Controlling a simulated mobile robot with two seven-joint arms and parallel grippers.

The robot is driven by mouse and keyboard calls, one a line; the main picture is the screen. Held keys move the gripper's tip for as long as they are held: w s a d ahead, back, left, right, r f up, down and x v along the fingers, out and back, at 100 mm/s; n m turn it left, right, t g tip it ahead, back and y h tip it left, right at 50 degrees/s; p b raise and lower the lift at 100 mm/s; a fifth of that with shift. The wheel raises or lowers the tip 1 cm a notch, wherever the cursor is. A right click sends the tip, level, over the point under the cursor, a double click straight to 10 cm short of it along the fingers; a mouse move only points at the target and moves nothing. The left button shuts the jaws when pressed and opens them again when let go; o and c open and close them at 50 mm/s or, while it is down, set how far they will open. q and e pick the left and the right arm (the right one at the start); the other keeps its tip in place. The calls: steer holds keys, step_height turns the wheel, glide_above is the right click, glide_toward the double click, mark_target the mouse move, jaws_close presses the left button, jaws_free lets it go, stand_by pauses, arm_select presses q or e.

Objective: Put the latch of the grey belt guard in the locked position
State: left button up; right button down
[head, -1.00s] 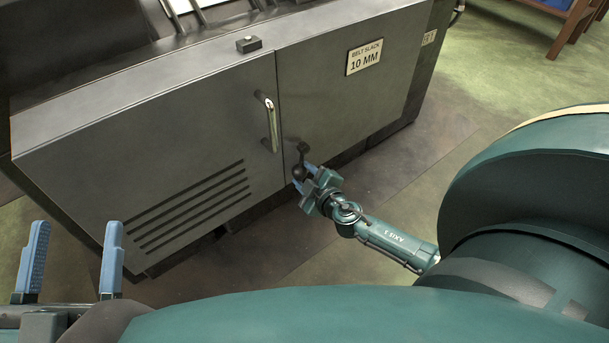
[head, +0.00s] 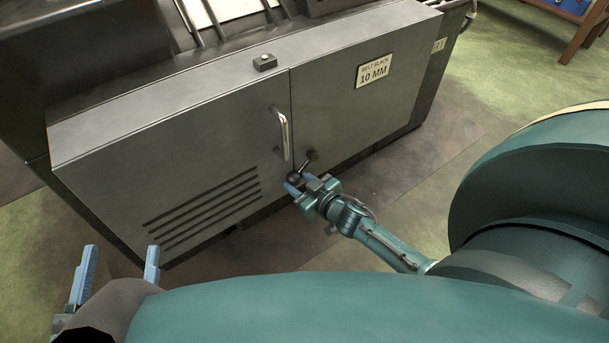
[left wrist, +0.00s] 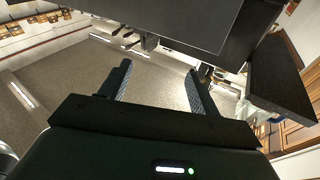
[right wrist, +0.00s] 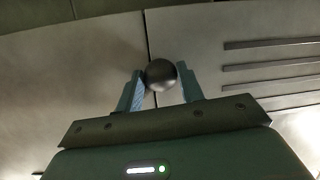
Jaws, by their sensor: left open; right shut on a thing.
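The grey belt guard (head: 222,135) is a large door panel with a handle (head: 282,134) near its right-hand seam. The dark latch (head: 311,156) sits low at that seam, its arm slanting up and to the right from a round black knob. My right gripper (head: 299,182) is shut on the latch at this knob. My left gripper (head: 121,255) is open and empty at the lower left, away from the guard.
A neighbouring panel with a "BELT SLACK 10 MM" plate (head: 374,71) lies right of the seam. A small dark block (head: 264,62) sits on the top ledge. Vent slots (head: 205,205) cut the guard's lower part. The floor in front is open.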

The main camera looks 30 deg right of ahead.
mark_target(282, 166)
steer(key=r+m+p, duration=0.1)
steer(key=a+r+m+y+p, duration=0.1)
steer(key=shift+a+r+p, duration=0.15)
steer(key=shift+r+p, duration=0.2)
steer(key=shift+p, duration=0.05)
steer(key=shift+a+r+m+t+y+p, duration=0.25)
steer(key=shift+r+m+y+p, duration=0.35)
steer(key=shift+m+p, duration=0.3)
steer(key=shift+r+m+y+p, duration=0.3)
steer(key=shift+r+m+p, duration=0.15)
steer(key=shift+m, duration=0.25)
arm_select(q)
steer(key=shift+a+n+g+y, duration=0.6)
steer(key=shift+a+g+y, duration=0.4)
steer(key=shift+g+y, duration=0.3)
arm_select(e)
steer(key=shift+w+r+m+t, duration=0.1)
steer(key=shift+r+m+t, duration=0.15)
steer(key=shift+r+m, duration=0.15)
steer(key=shift+d, duration=0.1)
steer(key=c, duration=1)
jaws_free()
steer(key=shift+o, duration=0.5)
